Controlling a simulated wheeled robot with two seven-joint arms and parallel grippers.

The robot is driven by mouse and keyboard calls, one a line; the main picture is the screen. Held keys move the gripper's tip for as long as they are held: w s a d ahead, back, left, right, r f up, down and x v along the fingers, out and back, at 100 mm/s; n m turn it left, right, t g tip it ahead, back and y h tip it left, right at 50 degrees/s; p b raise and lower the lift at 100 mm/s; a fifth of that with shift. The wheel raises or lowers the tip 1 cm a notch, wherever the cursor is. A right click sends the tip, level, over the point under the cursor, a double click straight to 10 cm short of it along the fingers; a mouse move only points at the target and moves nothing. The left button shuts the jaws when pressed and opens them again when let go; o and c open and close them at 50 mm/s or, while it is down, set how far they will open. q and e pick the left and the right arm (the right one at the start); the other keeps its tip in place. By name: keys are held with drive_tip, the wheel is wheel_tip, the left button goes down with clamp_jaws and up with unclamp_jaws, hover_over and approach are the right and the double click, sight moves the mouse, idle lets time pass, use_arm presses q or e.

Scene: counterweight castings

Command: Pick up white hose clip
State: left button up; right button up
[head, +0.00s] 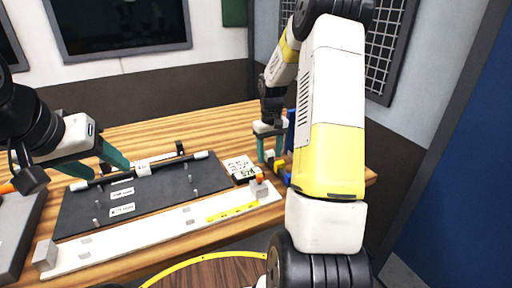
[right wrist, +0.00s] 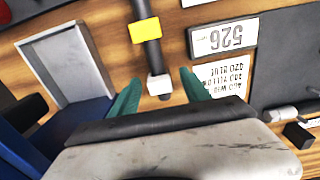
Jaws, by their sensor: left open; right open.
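A white hose clip (right wrist: 159,85) sits on a dark rod in the right wrist view, with a yellow clip (right wrist: 144,31) further up the same rod. My right gripper (right wrist: 160,82) is open, its green fingertips on either side of the white clip; I cannot tell whether they touch it. In the head view my right gripper (head: 270,158) is over the right end of the table. Another white clip (head: 143,169) is on the black hose (head: 113,177) on the dark board. My left gripper (head: 108,171) is open and empty above that board's left part.
The dark board (head: 165,193) with pegs and labels lies on the wooden table (head: 205,131). A white rail (head: 160,229) runs along its front. A display box reading 526 (right wrist: 223,38) and a printed card (right wrist: 222,76) lie beside the rod. A grey tray (right wrist: 72,62) is at the left.

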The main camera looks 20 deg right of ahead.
drive_tip(key=c, duration=1.1)
drive_tip(key=shift+o, duration=0.2)
